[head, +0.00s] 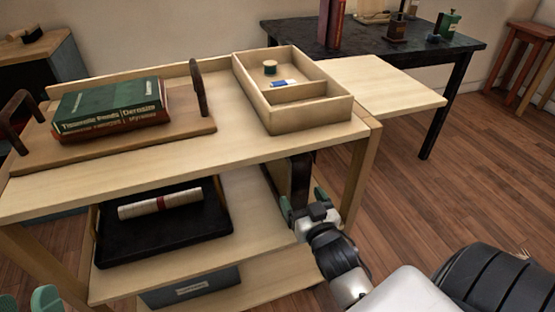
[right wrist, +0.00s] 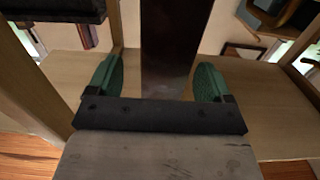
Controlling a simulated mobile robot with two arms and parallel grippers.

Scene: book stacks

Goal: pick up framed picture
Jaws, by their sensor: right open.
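A dark brown flat panel (head: 299,178), which looks like the framed picture seen edge-on, stands upright at the right end of the cart's middle shelf. Its picture face cannot be made out. My right gripper (head: 303,201) is at the shelf's right side, just in front of the panel. In the right wrist view the green fingers of the right gripper (right wrist: 154,80) are spread apart, and the dark panel (right wrist: 172,45) rises between them, with gaps on both sides. My left gripper (head: 27,300) shows only as two separated green fingertips at the bottom left corner.
The wooden cart's top (head: 225,148) bears a handled tray (head: 190,131) with books (head: 112,105) and a divided box (head: 310,119). A black tray (head: 165,245) with a scroll (head: 160,206) lies on the middle shelf. A dark table (head: 440,48) stands behind.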

